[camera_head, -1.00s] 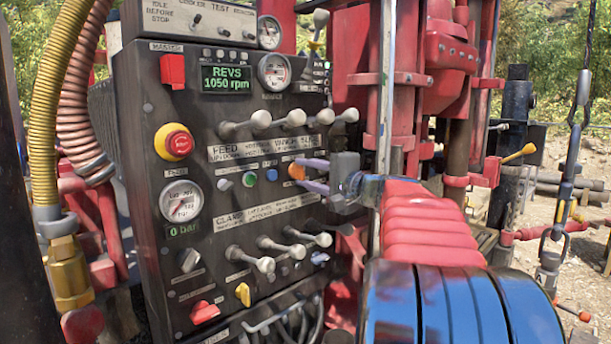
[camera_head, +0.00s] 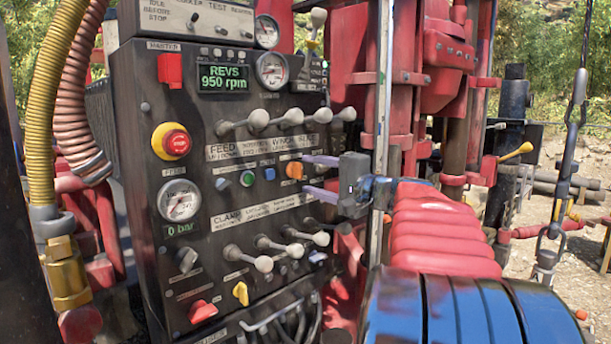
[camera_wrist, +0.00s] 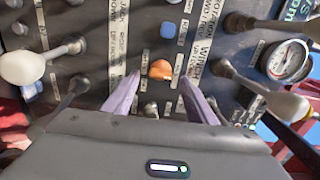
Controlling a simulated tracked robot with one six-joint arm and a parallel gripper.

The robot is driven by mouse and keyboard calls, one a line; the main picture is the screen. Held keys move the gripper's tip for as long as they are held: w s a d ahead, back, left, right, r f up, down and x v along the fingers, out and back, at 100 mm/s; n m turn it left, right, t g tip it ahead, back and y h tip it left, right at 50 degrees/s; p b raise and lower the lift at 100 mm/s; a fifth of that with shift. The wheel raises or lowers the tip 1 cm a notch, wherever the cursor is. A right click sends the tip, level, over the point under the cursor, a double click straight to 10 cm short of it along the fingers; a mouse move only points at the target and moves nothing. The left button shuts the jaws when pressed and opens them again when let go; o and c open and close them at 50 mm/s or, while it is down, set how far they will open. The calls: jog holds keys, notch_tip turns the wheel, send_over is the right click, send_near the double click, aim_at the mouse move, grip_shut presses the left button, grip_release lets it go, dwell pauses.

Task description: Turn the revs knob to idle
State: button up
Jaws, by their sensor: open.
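The orange knob (camera_head: 295,170) sits on the dark control panel (camera_head: 150,255), right of a green button and a blue one. I take it as the revs knob; its label is too small to read. My gripper (camera_head: 307,175) is open just to its right, with two purple fingers and nothing between them in the head view. In the wrist view the orange knob (camera_wrist: 160,69) shows in the gap between the fingertips (camera_wrist: 157,80), touching neither. The revs display (camera_head: 222,78) reads 950 rpm.
White-knobbed levers (camera_head: 292,117) stick out in a row above the knob, and more levers (camera_head: 292,249) stand below. A red emergency stop (camera_head: 176,143) is at the left. Red pipework and a mast (camera_head: 445,60) stand right of the panel.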

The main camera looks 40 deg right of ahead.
jog(key=s, duration=1)
jog(key=shift+s+d, duration=0.15)
jog(key=shift+s, duration=0.05)
jog(key=shift+f, duration=0.1)
